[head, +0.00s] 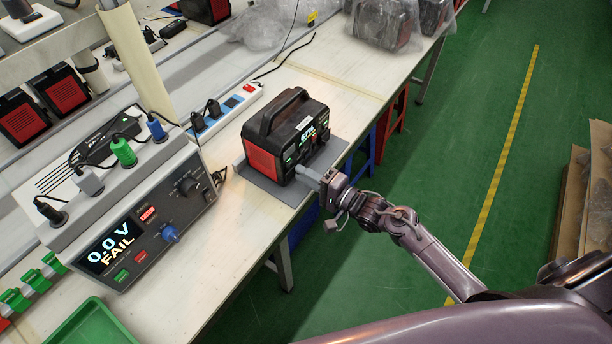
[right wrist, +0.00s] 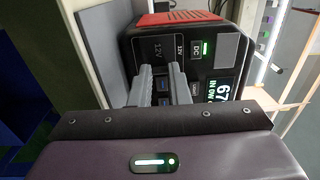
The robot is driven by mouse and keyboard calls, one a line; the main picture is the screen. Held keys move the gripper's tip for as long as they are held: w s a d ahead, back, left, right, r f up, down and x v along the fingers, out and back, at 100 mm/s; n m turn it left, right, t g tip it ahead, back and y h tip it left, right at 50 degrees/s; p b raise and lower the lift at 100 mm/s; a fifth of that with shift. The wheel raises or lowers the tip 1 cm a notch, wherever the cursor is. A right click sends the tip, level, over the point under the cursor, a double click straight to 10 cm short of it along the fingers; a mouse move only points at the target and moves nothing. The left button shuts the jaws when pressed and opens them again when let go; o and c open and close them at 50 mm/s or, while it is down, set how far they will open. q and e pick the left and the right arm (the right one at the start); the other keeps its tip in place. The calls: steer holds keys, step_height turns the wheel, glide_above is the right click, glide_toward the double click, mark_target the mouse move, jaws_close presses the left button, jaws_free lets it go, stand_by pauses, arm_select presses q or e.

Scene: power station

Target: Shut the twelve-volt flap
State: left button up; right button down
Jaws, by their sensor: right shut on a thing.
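The power station (head: 268,162), a black box with red sides and a top handle, stands on a grey mat on the bench. Its display and ports face my right arm. In the right wrist view the dark twelve-volt flap (right wrist: 156,49), marked 12V, lies on the front panel near the red side. My right gripper (head: 299,170) reaches the panel from the right. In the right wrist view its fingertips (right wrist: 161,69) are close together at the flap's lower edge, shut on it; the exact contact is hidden. My left gripper is not in view.
A tester (head: 150,215) reading 0.0 V FAIL stands left on the bench, with a green tray (head: 92,325) in front. A white power strip (head: 225,112) lies behind the power station. Wrapped units (head: 385,25) stand at the far end. Green floor lies right of the bench.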

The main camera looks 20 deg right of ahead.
steer(key=c, duration=1.4)
jaws_free()
steer(key=shift+o, duration=0.2)
steer(key=v, duration=0.7)
steer(key=shift+s+d, duration=0.25)
steer(key=shift+s, duration=0.1)
